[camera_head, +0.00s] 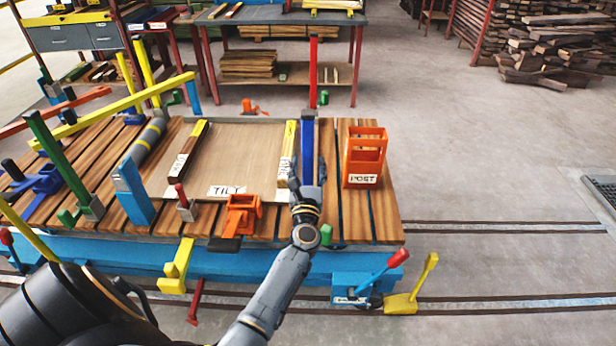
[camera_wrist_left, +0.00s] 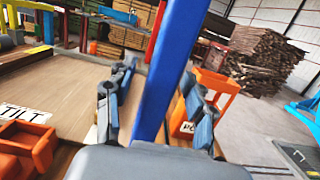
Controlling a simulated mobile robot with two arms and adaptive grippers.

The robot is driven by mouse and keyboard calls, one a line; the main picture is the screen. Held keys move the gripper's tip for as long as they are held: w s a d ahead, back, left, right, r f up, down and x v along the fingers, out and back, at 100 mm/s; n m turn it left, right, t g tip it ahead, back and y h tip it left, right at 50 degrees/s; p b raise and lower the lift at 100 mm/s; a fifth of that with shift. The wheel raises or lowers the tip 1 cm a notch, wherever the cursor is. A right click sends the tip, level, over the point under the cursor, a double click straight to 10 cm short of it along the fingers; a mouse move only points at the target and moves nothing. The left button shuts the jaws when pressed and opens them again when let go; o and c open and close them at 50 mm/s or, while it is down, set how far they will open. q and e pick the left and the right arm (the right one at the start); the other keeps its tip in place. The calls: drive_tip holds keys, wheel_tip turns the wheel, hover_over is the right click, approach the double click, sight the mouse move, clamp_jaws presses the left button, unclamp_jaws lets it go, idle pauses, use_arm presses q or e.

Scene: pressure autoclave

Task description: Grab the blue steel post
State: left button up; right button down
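The blue steel post (camera_head: 308,145) stands upright near the right end of the slatted wooden table, between the TILT board and the orange POST holder. In the left wrist view the blue post (camera_wrist_left: 168,75) rises between my fingers, leaning in the picture. My left gripper (camera_head: 308,186) is at the lower part of the post. In the left wrist view my left gripper (camera_wrist_left: 157,80) is open, with one finger on each side of the post. A gap shows at the left finger; contact at the right finger is unclear. My right gripper is out of view.
The orange POST holder (camera_head: 365,160) stands close right of the post. The TILT board (camera_head: 240,150) lies to the left, with an orange clamp (camera_head: 241,215) in front. A red post (camera_head: 313,70) stands behind.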

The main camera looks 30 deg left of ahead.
use_arm(q)
clamp_jaws()
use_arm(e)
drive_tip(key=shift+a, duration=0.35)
use_arm(q)
drive_tip(key=shift+r, duration=0.15)
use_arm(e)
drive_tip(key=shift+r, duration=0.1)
